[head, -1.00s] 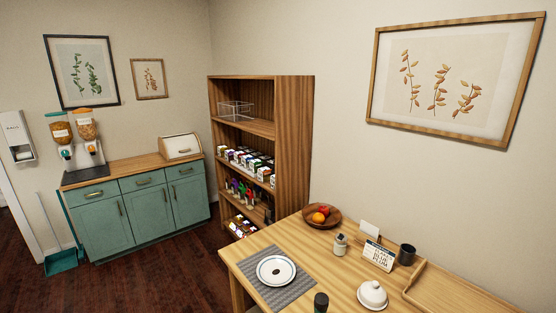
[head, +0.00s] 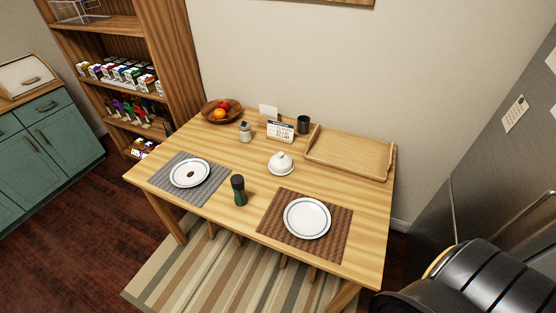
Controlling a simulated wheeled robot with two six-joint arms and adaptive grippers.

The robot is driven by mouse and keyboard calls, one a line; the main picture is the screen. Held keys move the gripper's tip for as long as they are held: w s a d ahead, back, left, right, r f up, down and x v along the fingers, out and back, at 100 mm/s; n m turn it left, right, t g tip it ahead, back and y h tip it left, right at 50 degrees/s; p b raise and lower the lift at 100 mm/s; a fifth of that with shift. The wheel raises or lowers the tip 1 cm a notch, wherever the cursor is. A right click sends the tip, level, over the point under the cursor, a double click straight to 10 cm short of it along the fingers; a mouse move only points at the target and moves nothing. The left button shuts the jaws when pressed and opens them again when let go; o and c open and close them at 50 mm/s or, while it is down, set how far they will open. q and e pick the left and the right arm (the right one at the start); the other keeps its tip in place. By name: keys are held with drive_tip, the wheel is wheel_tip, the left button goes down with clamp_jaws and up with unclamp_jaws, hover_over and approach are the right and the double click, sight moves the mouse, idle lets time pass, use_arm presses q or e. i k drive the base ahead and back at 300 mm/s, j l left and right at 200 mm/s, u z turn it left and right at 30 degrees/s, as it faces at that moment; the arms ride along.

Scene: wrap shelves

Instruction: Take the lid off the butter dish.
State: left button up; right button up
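The butter dish is a small white dish with a domed, knobbed lid (head: 281,161), seen in the head view near the middle of the wooden table (head: 225,176). The lid sits on its round white base (head: 271,170). Neither gripper shows in this view. A dark arm link of mine fills the lower right corner.
A wooden tray (head: 390,163) lies right of the dish, with a sign (head: 281,131) and dark cup (head: 303,124) behind. A green grinder (head: 238,190), two plates on mats and a fruit bowl (head: 207,113) stand around. A grey fridge (head: 490,130) is at right.

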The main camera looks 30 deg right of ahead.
sight(280, 162)
drive_tip(key=z, duration=1.2)
